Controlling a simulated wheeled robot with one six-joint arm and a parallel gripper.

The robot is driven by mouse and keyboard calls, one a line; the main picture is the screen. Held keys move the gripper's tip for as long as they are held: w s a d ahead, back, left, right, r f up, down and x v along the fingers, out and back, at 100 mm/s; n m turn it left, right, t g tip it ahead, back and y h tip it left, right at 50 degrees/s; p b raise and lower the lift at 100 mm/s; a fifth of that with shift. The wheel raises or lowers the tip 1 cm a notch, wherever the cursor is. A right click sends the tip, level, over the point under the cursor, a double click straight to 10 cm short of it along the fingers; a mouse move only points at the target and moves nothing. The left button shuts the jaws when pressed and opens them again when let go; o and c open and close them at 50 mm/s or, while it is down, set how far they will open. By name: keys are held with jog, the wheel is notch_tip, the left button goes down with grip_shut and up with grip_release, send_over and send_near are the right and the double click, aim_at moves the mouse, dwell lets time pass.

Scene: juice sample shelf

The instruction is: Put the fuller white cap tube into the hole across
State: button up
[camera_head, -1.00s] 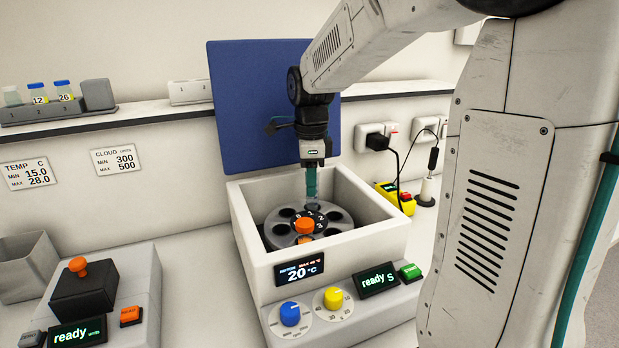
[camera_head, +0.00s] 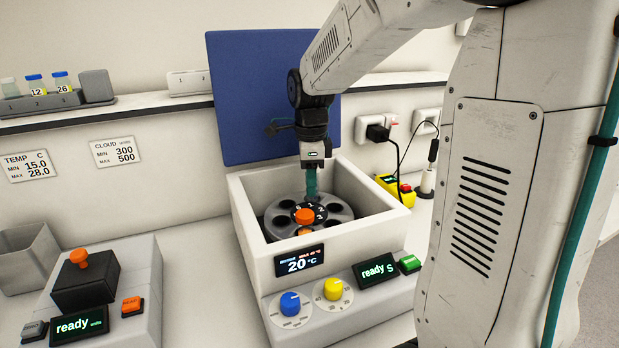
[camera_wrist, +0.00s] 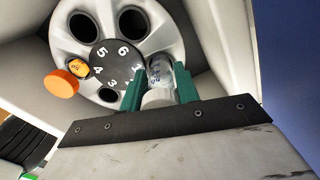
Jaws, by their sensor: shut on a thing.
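My gripper (camera_head: 311,193) reaches down into the white rotor box, at the far side of the grey rotor (camera_head: 341,213). In the wrist view, its green fingers (camera_wrist: 160,92) are shut on a clear tube with a white cap (camera_wrist: 158,97). The tube is over or in the rotor hole on the side of the hub away from the orange-capped tube; how deep it sits I cannot tell. The orange-capped tube (camera_wrist: 62,83) sits in the rotor beside the numbered hub (camera_wrist: 117,64); its cap also shows in the head view (camera_head: 304,215).
The box's walls (camera_head: 376,228) surround the rotor closely. Other rotor holes (camera_wrist: 132,20) look empty. A shelf rack (camera_head: 40,103) holds tubes at the left. A blue panel (camera_head: 262,100) is behind the arm.

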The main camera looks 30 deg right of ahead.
jog(key=shift+f, duration=1.05)
dwell(0.4)
jog(key=shift+r, duration=0.1)
jog(key=shift+r, duration=2.65)
jog(key=shift+f, duration=2.65)
jog(key=shift+r, duration=2.65)
